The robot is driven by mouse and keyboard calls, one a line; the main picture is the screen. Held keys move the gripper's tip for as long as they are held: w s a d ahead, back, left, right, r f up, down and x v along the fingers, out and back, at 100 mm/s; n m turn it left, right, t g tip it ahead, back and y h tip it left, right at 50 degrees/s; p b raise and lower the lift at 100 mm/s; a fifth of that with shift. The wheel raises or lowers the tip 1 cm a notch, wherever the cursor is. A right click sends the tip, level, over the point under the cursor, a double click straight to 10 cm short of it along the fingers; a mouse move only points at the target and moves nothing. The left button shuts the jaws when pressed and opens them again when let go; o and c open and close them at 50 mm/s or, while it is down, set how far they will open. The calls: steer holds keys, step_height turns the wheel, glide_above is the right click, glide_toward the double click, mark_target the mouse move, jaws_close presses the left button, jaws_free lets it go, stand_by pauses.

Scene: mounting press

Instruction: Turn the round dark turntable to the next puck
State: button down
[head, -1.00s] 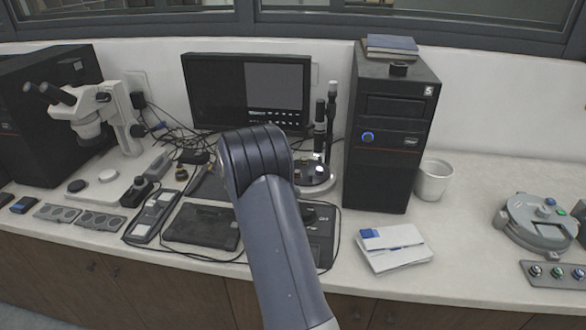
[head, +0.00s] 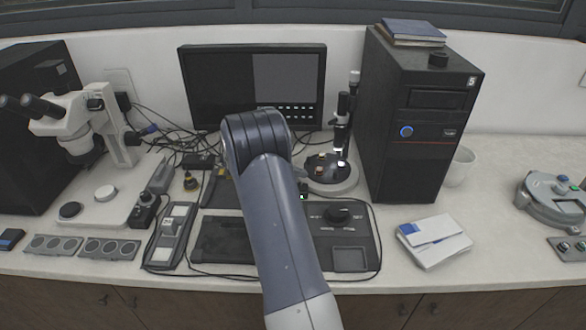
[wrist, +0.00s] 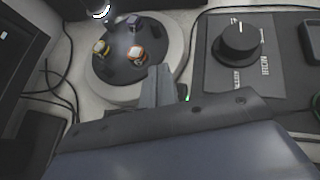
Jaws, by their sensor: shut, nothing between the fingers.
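The round dark turntable (wrist: 118,62) sits on a pale round base (wrist: 176,52) in the wrist view. It carries a yellow-ringed puck (wrist: 101,48), an orange-ringed puck (wrist: 137,54) and a darker bluish piece (wrist: 135,22). In the head view the turntable (head: 328,161) shows just right of my arm, under a dark upright instrument (head: 341,125). My gripper (wrist: 158,73) is shut and empty. In the head view my arm hides most of the gripper.
A control box with a black knob (head: 339,215) lies right of my arm. A monitor (head: 250,85) stands behind.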

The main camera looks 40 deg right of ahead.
mark_target(336, 174)
steer(key=p+x, duration=0.1)
steer(key=x, duration=0.4)
steer(key=shift+s+d+f, duration=0.15)
steer(key=shift+d, duration=0.2)
steer(key=shift+s+d+p, duration=0.15)
steer(key=shift+s+d, duration=0.05)
steer(key=shift+d, duration=0.35)
steer(key=shift+s+d+p, duration=0.15)
steer(key=shift+s+d, duration=0.05)
steer(key=shift+d, duration=0.35)
steer(key=shift+s+d, duration=0.2)
steer(key=shift+d, duration=0.4)
steer(key=shift+s+d+n+t, duration=0.1)
steer(key=shift+s+n+t, duration=0.1)
steer(key=shift+n+t, duration=0.1)
steer(key=shift+s+d+n+t+h+b, duration=0.3)
steer(key=shift+n+t+b, duration=0.35)
steer(key=shift+b, duration=0.2)
steer(key=n+t+b, duration=0.1)
steer(key=s+d+n+t+b, duration=0.1)
steer(key=shift+d+f+t+b, duration=0.1)
steer(key=shift+d+t+b, duration=0.05)
steer(key=shift+t+b, duration=0.15)
steer(key=d+n+t+b, duration=0.1)
steer(key=n+t+b, duration=0.1)
steer(key=s+d+n+t+b, duration=0.1)
steer(key=n+t+b, duration=0.1)
steer(key=shift+d, duration=0.15)
steer(key=shift+d+b, duration=0.6)
steer(key=shift+d, duration=0.35)
